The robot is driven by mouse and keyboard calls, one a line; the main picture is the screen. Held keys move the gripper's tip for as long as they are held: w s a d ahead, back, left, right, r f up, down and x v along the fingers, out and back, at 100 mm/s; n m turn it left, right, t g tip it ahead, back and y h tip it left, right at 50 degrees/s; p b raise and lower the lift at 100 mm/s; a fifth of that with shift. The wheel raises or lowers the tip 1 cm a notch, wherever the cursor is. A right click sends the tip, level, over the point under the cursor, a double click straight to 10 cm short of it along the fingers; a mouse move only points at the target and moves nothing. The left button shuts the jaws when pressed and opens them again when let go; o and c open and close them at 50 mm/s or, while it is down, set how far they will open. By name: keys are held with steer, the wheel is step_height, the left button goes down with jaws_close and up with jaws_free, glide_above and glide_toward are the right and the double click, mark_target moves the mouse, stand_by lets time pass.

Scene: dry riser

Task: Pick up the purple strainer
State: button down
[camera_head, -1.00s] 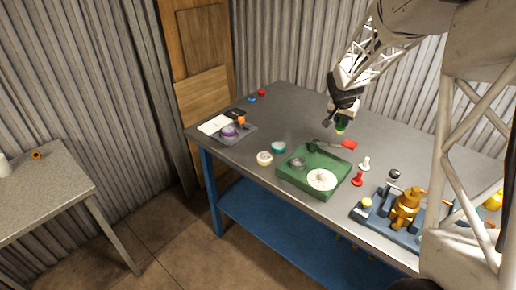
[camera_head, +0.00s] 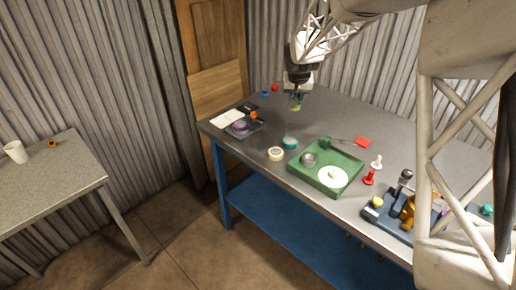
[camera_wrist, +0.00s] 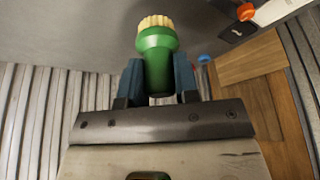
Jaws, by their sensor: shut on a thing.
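A purple round thing (camera_head: 239,126), which looks like the purple strainer, sits on a dark grey tray (camera_head: 258,130) at the far left end of the workbench. My gripper (camera_head: 296,99) is above the bench, to the right of that tray and apart from it. It is shut on a green thing with a pale yellow ridged end (camera_wrist: 157,60), held between both fingers in the wrist view. The purple thing does not show in the wrist view.
A teal round piece (camera_head: 290,143) and a cream ring (camera_head: 276,154) lie near the bench's front edge. A green tray (camera_head: 312,182) holds a grey cup and a white disc. A red knob (camera_head: 275,87) stands at the back. A white notepad (camera_head: 226,118) lies left.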

steer(key=s+a+f+m, duration=0.1)
steer(key=s+a+f, duration=0.2)
steer(key=s, duration=0.3)
steer(key=s+a+f, duration=0.3)
steer(key=s+a, duration=0.1)
steer(key=s, duration=0.3)
steer(key=s+a+f+m+h, duration=0.1)
steer(key=s+a+f, duration=0.2)
steer(key=s, duration=0.3)
steer(key=shift+s+a+f+m, duration=0.25)
steer(key=shift+a+f+m, duration=0.05)
steer(key=shift+f, duration=0.15)
steer(key=shift+w+a+f, duration=0.25)
steer(key=shift+w+a, duration=0.25)
steer(key=shift+w, duration=2)
steer(key=shift+w+a+f, duration=0.2)
steer(key=shift+w+a, duration=0.25)
steer(key=shift+w, duration=2)
steer(key=shift+w+a+f, duration=0.25)
steer(key=shift+w+a, duration=0.25)
steer(key=shift+w, duration=2)
steer(key=shift+w+a, duration=0.1)
steer(key=shift+w, duration=0.4)
steer(key=shift+f, duration=1.85)
steer(key=shift+s, duration=0.1)
